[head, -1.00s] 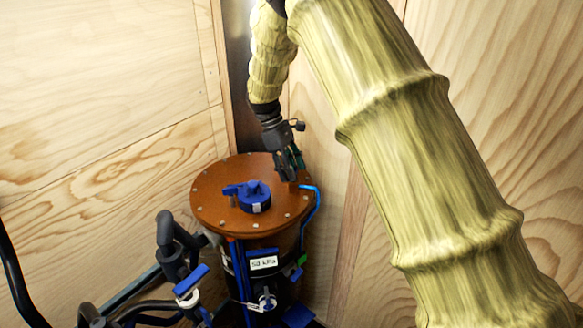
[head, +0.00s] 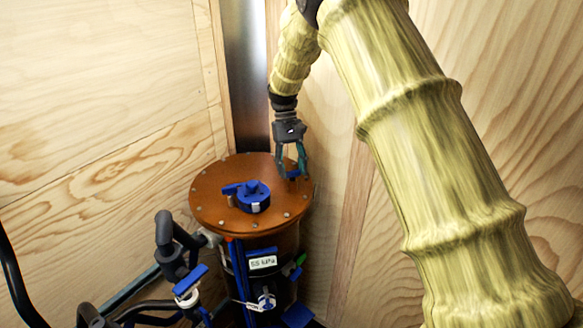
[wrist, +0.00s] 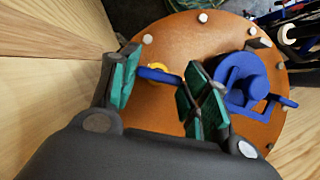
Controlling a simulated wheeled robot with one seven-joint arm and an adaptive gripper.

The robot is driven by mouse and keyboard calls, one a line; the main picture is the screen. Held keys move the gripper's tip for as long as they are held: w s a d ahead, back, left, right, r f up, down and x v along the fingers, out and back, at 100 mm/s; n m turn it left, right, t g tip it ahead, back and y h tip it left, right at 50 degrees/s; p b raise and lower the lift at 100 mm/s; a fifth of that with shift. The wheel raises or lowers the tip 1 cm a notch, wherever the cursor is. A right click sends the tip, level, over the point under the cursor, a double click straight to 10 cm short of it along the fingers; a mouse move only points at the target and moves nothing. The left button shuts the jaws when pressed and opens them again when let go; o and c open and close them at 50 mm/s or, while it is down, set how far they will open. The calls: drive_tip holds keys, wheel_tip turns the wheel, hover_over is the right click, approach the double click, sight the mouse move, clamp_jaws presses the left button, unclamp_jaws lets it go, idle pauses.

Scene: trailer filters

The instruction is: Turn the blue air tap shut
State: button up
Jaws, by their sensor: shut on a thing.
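The lidded filter drum has a round orange-brown lid (head: 230,215), which also shows in the wrist view (wrist: 170,45). A small blue lever with a yellow ring under it, which looks like the blue air tap (wrist: 155,74), sits near the lid's edge. My gripper (head: 293,172) is above the right rear part of the lid, pointing down. In the head view the fingers hide the lever. A larger blue knob (head: 253,196) stands mid-lid.
A display reading about 55 kPa (head: 263,262) is on the drum's front. A blue-handled valve (head: 190,280) and black hoses (head: 172,240) are at the left. Plywood walls (head: 110,90) and a metal corner strip (head: 247,80) stand close behind.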

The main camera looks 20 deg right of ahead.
drive_tip(key=shift+m, duration=0.6)
drive_tip(key=o, duration=1)
drive_tip(key=shift+d+f, duration=0.1)
drive_tip(key=v, duration=1.2)
drive_tip(key=shift+d, duration=0.2)
